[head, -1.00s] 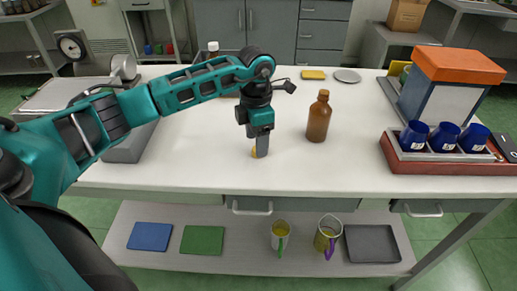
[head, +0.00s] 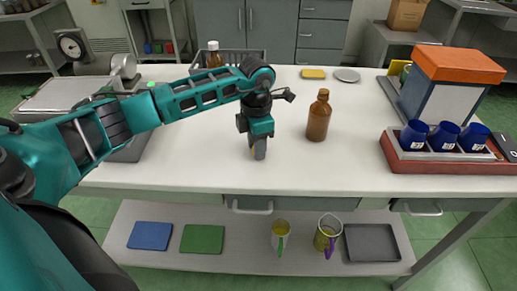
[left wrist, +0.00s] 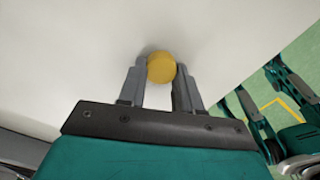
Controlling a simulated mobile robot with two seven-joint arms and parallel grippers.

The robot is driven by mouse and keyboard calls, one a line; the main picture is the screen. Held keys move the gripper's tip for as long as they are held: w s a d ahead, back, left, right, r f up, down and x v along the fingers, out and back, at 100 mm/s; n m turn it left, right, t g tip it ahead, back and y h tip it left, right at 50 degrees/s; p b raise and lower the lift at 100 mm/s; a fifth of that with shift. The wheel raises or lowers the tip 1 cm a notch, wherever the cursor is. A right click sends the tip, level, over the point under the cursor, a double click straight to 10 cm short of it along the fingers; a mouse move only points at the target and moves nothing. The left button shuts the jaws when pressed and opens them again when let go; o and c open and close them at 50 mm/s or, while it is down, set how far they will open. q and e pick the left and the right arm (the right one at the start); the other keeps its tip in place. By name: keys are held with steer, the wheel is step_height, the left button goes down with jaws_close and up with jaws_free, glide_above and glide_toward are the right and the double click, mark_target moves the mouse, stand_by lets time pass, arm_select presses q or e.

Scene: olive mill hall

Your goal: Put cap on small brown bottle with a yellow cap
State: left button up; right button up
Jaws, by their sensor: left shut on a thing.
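My left gripper (head: 259,151) is shut on the yellow cap (left wrist: 161,68) over the table's middle. In the left wrist view the cap sits between the two fingertips. I cannot tell whether the cap touches the table. The brown bottle (head: 318,118) stands upright on the table to the right of the gripper, apart from it, with its neck bare. My right gripper is not in view.
Blue cups (head: 443,137) stand in a red-based rack at the right. A yellow block (head: 313,74) and a grey dish (head: 346,75) lie at the back. The white tabletop (head: 360,165) in front is clear.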

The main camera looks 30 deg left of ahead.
arm_select(q)
steer(key=c, duration=0.3)
step_height(320, 180, up, 20)
steer(key=shift+p, duration=0.3)
stand_by(0.5)
